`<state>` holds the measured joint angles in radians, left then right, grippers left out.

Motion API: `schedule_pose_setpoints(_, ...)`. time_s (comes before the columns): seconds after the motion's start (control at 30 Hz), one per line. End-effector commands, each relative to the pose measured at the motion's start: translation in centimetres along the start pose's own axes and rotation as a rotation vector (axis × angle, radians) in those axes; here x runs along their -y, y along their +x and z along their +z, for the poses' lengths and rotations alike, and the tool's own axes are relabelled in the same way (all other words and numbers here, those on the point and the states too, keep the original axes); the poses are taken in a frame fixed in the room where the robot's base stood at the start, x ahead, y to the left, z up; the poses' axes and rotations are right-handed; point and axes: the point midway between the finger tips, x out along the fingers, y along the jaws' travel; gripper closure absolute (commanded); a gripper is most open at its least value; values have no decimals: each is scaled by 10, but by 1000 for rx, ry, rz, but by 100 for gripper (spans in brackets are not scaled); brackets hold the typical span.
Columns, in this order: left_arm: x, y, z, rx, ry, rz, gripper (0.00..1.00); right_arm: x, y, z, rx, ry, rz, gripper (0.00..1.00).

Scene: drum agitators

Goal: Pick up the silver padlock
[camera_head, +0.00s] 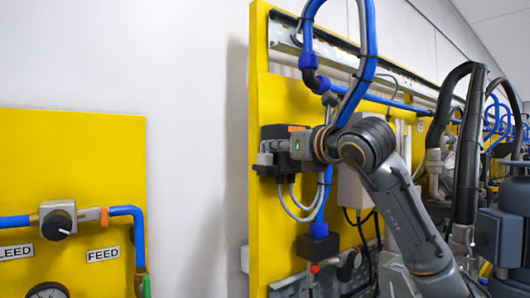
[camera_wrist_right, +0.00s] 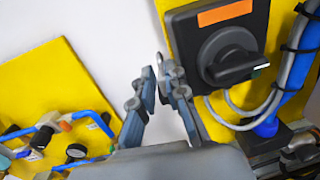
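My right gripper (camera_head: 268,158) is at the left side of the dark switch box on the yellow panel in the head view. In the right wrist view, the fingertips of my right gripper (camera_wrist_right: 157,76) are close together, with a narrow gap between them. A small thin silver-grey piece (camera_wrist_right: 160,59) shows at the tips, beside the box's left edge. It may be the padlock seen edge-on; its shape, and whether the fingers press on it, cannot be told. No padlock is clear in the head view. My left gripper is not in view.
The switch box has a black rotary handle (camera_wrist_right: 238,66) and an orange label (camera_wrist_right: 225,13). Grey cables and blue pipe (camera_head: 369,60) run close around it and my right arm. A second yellow panel (camera_head: 75,160) with valves stands left. Bare white wall lies between.

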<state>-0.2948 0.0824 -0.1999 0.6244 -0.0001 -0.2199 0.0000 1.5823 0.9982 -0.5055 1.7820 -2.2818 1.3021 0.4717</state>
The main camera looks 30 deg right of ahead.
Motion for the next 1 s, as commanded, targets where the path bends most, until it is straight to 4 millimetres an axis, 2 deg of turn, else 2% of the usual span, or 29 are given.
schedule_pose_setpoints(0.03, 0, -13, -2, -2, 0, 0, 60, 0, 9, 6, -4, 0, 0, 87)
schedule_pose_setpoints(0.07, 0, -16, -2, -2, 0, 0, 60, 1, 14, 6, -5, 0, -1, 87)
schedule_pose_setpoints(0.27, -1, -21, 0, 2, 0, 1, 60, 1, 32, 2, -1, 1, 0, 87)
schedule_pose_setpoints(0.47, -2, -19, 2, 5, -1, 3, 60, 1, 32, 1, -1, 1, 0, 87)
schedule_pose_setpoints(0.57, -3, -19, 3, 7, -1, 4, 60, 1, 32, 1, -1, 1, 0, 100)
schedule_pose_setpoints(1.0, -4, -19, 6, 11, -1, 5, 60, 1, 31, 3, 2, 2, 0, 100)
